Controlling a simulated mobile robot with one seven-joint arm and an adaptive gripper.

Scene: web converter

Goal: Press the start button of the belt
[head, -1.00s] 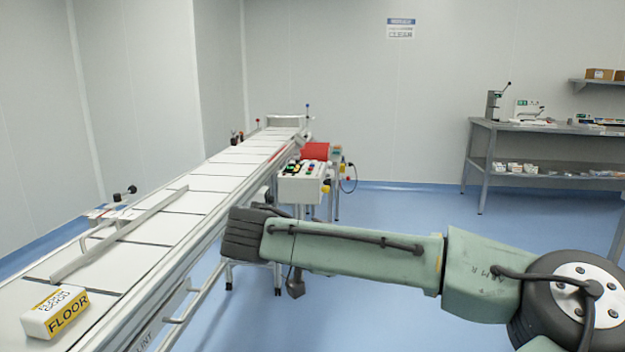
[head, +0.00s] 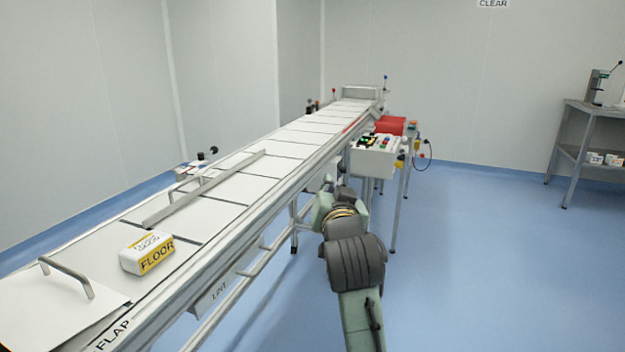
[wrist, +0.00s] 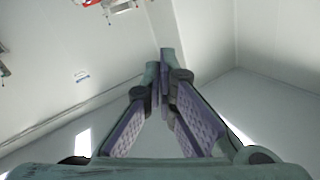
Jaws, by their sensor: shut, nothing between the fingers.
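The belt (head: 225,181) is a long white conveyor running from the near left to the back centre in the head view. A pale control box (head: 373,163) stands on its right side. Its sloped top carries several small coloured buttons (head: 381,142); which one is start is too small to tell. My arm reaches up from the bottom toward the box, its visible end lower and a little left of it. My gripper (wrist: 167,62) is shut and empty in the wrist view, with wall behind it. Its fingers cannot be made out in the head view.
A red box (head: 391,125) sits just behind the control box. A white and yellow FLOOR block (head: 148,252) lies on the belt, near a hinged flap (head: 55,305). A metal bench (head: 590,125) stands far right.

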